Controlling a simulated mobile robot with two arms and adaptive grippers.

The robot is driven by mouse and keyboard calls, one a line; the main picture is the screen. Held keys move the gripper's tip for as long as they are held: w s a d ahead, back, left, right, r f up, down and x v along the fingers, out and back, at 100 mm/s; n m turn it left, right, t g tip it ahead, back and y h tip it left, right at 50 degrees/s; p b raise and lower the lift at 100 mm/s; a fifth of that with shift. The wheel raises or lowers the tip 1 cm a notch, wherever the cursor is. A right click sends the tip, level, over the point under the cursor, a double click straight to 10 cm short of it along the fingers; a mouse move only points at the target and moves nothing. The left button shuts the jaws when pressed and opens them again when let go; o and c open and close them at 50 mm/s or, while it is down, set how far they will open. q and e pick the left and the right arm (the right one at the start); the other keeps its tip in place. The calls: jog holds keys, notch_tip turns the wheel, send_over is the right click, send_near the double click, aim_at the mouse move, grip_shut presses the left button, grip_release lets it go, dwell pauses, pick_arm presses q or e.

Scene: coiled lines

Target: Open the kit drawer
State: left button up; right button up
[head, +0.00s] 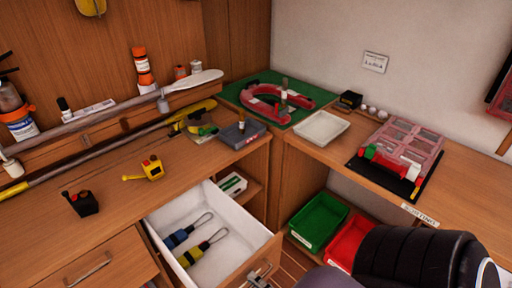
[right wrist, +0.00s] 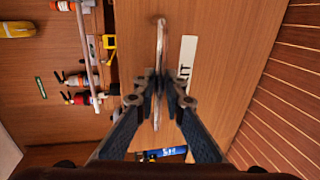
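The kit drawer (head: 228,206) stands pulled out from the cabinet in the head view, with its white inside showing. Two tools with wire loops lie in it, a blue one (head: 187,232) and a yellow-green one (head: 202,247). My right gripper (head: 258,279) is at the drawer front, at the bottom edge of the head view. In the right wrist view its fingers (right wrist: 162,84) are shut on the metal bar handle (right wrist: 161,48), beside a white label (right wrist: 187,62) ending in "IT". My left gripper is not in view.
A shut drawer (head: 95,268) is left of the open one. Green (head: 318,222) and red (head: 349,243) bins stand on the right below the side counter.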

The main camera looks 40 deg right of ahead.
jog(key=shift+s, duration=0.1)
jog(key=v, duration=1.2)
jog(key=shift+f, duration=0.1)
dwell(0.3)
